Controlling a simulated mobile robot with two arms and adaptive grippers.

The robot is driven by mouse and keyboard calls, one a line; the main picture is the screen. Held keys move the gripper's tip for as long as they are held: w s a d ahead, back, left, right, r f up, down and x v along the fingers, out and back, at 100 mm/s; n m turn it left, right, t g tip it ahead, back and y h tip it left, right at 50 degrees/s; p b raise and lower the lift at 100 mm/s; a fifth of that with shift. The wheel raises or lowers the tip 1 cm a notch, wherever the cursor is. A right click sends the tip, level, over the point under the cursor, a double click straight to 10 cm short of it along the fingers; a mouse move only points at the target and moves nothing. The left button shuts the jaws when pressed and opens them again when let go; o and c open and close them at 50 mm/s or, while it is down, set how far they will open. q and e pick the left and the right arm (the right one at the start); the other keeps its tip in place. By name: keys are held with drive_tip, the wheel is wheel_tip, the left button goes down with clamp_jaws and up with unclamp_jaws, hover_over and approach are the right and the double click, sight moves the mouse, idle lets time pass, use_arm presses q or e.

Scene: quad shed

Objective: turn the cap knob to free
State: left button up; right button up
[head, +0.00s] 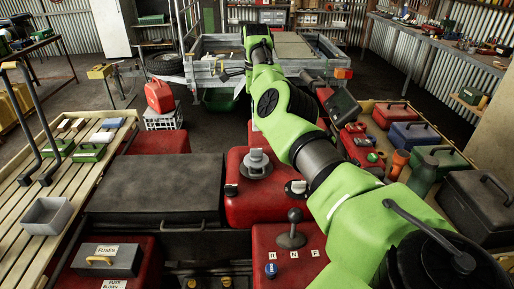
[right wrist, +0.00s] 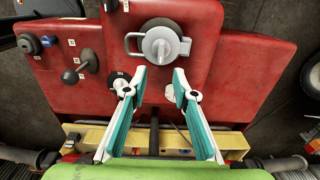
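A round grey cap with a raised middle and a side handle (right wrist: 160,45) sits on the red body (right wrist: 215,50) in the right wrist view. It also shows in the head view (head: 257,161), left of my right arm. My right gripper (right wrist: 160,75) is open in the right wrist view, its teal-lined fingers pointing at the cap's near edge. In the head view my arm hides this gripper. My left gripper is not in view.
A lever with a ball knob (head: 290,235) and a blue knob (head: 270,270) stand on the nearer red part. A small black knob (head: 231,190) sits beside the cap. A dark seat-like block (head: 160,185) lies to the left. Toolboxes (head: 414,135) crowd the right.

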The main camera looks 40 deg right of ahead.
sight(256, 149)
wheel_tip(256, 149, down, 4)
drive_tip(key=shift+a+r+p, duration=0.1)
drive_tip(key=shift+p, duration=0.3)
drive_tip(key=f, duration=0.4)
drive_tip(key=f+p, duration=0.1)
drive_tip(key=f, duration=0.1)
drive_tip(key=shift+d, duration=0.25)
drive_tip(key=shift+f, duration=0.6)
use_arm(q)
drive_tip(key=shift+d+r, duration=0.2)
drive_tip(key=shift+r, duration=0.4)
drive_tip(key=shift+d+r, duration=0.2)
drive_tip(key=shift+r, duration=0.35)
use_arm(e)
drive_tip(key=shift+w, duration=0.1)
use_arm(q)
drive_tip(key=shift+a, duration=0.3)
use_arm(e)
clamp_jaws()
